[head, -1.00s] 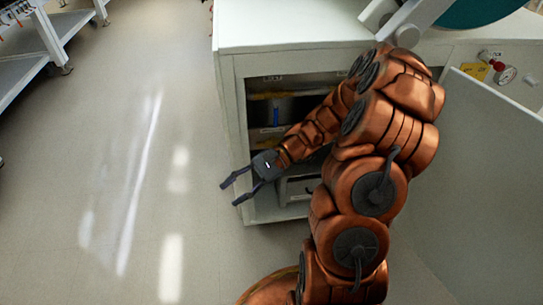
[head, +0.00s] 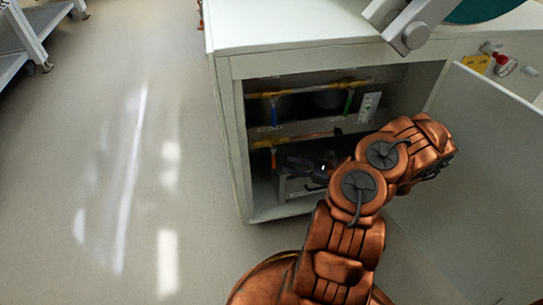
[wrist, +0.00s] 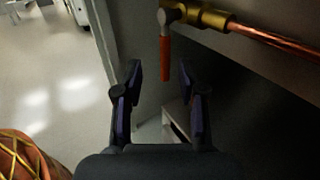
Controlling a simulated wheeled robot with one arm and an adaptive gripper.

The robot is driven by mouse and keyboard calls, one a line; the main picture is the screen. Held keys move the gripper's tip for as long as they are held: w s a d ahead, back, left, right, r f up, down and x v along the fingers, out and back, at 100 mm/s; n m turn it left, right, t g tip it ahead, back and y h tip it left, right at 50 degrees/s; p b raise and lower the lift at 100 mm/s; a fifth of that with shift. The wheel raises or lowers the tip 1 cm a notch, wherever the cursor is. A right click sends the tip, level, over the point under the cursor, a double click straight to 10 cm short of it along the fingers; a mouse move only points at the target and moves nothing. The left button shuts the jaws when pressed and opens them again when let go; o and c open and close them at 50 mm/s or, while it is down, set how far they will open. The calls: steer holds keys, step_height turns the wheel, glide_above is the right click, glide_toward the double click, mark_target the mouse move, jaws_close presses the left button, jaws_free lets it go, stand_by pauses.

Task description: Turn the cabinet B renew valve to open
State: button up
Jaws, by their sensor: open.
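The open cabinet (head: 238,130) holds two pipe runs. The upper yellow pipe (head: 310,90) carries a blue lever (head: 273,112) and a green lever (head: 348,101). The lower copper pipe (head: 300,138) has an orange lever (head: 273,158) at its left end. In the wrist view the orange lever (wrist: 165,58) hangs straight down from a brass valve body (wrist: 205,16). My gripper (wrist: 160,78) is open and empty, with the lever ahead of its fingertips, roughly in line with the gap. In the head view my gripper (head: 300,171) is inside the cabinet, dark and partly hard to see. I cannot read which valve is renew.
A grey box (head: 296,188) sits low in the cabinet. The open door (head: 480,130) stands at the right, and the cabinet's left side wall (wrist: 105,35) is close to my gripper.

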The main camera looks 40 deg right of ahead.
mark_target(273, 168)
steer(key=shift+m+h, duration=0.3)
steer(key=shift+d+f+b+x, duration=0.15)
steer(key=shift+b+x, duration=0.55)
steer(key=shift+x, duration=1.15)
steer(key=shift+d+f+b+x, duration=0.15)
steer(key=shift+b+x, duration=0.5)
steer(key=shift+x, duration=1.15)
steer(key=shift+w+a, duration=0.1)
steer(key=shift+w, duration=0.05)
jaws_close()
